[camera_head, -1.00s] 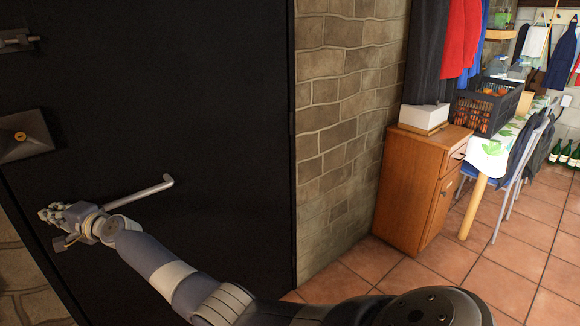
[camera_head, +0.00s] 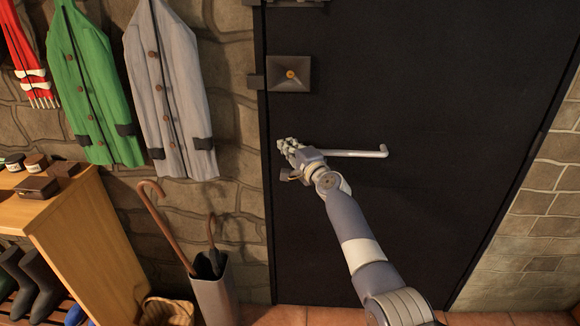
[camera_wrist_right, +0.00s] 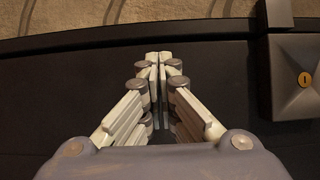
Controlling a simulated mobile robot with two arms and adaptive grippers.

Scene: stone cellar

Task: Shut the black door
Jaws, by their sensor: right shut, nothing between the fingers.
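The black door (camera_head: 420,90) fills the middle and right of the head view, its left edge beside the stone wall; it looks flush or nearly flush there, and I see no clear gap. A grey bar handle (camera_head: 365,153) and a square lock box with a brass keyhole (camera_head: 290,73) are on it; the lock box also shows in the right wrist view (camera_wrist_right: 296,85). My right gripper (camera_head: 284,146) is at the handle's left end, close to the door's left edge. In the wrist view its fingers (camera_wrist_right: 158,58) are together and empty, over the black door. My left gripper is not visible.
Green (camera_head: 95,80) and grey (camera_head: 170,90) coats hang on the stone wall left of the door. An umbrella stand (camera_head: 215,295) stands below them. A wooden shelf (camera_head: 85,235) with boots is at the far left. Brick wall (camera_head: 535,215) borders the right.

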